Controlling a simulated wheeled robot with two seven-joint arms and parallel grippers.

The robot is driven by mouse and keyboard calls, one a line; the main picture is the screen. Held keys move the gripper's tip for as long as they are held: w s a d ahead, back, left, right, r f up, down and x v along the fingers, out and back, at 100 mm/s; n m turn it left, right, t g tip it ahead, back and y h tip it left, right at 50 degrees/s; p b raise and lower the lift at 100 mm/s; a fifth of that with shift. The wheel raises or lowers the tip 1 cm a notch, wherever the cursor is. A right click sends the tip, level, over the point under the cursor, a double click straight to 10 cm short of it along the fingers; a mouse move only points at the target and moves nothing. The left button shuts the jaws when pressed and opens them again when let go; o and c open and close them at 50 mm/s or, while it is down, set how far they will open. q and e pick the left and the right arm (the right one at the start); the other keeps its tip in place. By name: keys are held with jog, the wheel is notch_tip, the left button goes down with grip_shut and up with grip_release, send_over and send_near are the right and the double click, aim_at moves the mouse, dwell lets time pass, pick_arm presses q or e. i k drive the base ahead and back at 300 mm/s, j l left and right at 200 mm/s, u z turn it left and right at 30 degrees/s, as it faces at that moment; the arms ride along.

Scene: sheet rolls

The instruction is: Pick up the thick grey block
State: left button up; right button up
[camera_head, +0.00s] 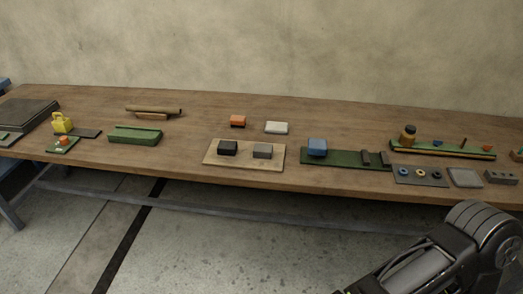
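A grey block (262,152) lies on the right half of a tan board (245,161) near the table's front edge. A darker, near-black block (228,148) sits to its left on the same board. A pale grey-white block (276,128) lies on the table behind the board. I cannot tell for certain which of these is the thick grey block. Part of one of my arms shows at the lower right, in front of the table and well away from these blocks. No gripper fingers of either hand are in view.
An orange block (238,121) stands behind the board. A blue block (317,147) sits on a green board (345,158) to the right. A green tray (135,136) and a yellow item (62,123) are at left. Bare wooden table (200,124) lies between the groups.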

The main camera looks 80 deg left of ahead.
aim_at(260, 150)
jog(key=u, duration=3)
